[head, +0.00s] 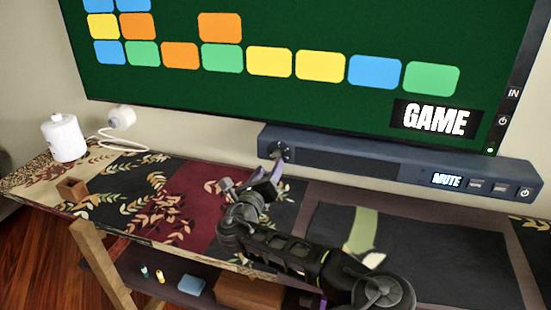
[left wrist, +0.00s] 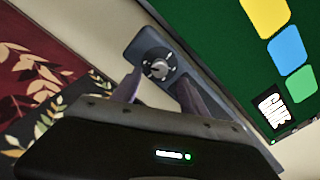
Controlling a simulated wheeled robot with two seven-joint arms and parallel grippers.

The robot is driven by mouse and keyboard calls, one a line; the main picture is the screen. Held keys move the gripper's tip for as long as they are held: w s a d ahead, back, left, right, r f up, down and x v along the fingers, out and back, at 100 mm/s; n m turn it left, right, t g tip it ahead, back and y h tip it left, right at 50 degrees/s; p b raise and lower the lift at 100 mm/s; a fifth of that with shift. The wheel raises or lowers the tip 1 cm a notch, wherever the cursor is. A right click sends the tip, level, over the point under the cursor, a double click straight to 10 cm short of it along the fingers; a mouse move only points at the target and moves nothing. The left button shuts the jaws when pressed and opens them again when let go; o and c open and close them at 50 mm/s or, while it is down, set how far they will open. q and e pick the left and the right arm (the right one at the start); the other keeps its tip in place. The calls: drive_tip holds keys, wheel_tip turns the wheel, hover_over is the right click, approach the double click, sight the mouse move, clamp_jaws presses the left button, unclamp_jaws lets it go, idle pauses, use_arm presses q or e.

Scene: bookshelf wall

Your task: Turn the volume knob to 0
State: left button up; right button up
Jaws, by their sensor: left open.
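The volume knob (head: 279,152) is a round dark dial at the left end of a long dark soundbar (head: 370,164) below the screen. In the left wrist view the knob (left wrist: 159,69) shows a light centre piece and marks around it. My left gripper (head: 268,178) is open just in front of the knob. In the left wrist view its two fingers (left wrist: 160,88) point toward the knob, one to each side. I cannot tell whether they touch it. A small display (head: 447,180) on the soundbar reads "MUTE". My right gripper is not in view.
A large screen (head: 300,100) with coloured tiles and the word "GAME" hangs above. A patterned cloth (head: 150,200) covers the table. Small items lie on the lower shelf.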

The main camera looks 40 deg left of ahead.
sight(276, 157)
use_arm(q)
drive_tip(key=x, duration=0.7)
drive_tip(key=shift+c, duration=0.3)
drive_tip(key=shift+s, duration=0.1)
clamp_jaws()
